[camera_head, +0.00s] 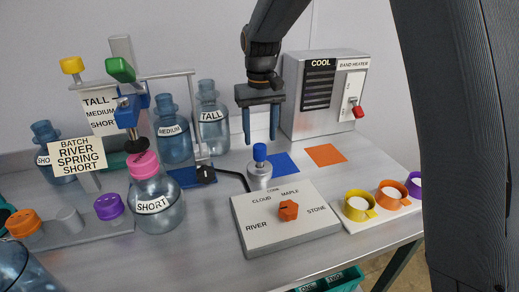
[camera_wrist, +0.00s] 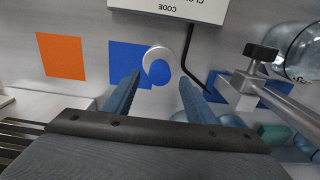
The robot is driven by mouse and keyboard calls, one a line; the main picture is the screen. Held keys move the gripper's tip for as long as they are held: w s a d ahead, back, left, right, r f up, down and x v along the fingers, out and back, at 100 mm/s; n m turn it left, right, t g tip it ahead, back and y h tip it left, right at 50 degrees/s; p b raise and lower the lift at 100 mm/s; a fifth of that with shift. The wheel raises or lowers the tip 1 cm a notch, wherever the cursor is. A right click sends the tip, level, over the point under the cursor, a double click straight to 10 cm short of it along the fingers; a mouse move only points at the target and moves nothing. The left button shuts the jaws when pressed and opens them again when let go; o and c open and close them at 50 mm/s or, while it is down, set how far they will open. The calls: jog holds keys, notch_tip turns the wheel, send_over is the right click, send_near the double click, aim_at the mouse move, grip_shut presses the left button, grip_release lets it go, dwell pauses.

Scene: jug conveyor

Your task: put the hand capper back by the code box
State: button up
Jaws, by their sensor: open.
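The hand capper (camera_head: 260,172), a silver cylinder with a blue knob on top, stands upright on the table just behind the code box (camera_head: 268,236). The code box is a pale box with an orange dial and the words RIVER, CLOUD, MAPLE and STONE. In the wrist view the capper (camera_wrist: 157,52) shows from above as a pale ring, partly covered by blue, close to the code box's edge (camera_wrist: 170,8). My gripper (camera_head: 260,140) is open and empty, pointing down just above the knob. Its fingertips (camera_wrist: 160,78) are on either side of the knob in the wrist view.
A blue square (camera_head: 284,164) and an orange square (camera_head: 325,154) lie right of the capper, before the band heater (camera_head: 325,95). A capping stand (camera_head: 194,120) and a black cable are to the left. A SHORT jug (camera_head: 157,205) stands front left; coloured cups (camera_head: 358,206) sit right.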

notch_tip(320, 180, up, 6)
jog(key=b, duration=0.1)
dwell(0.5)
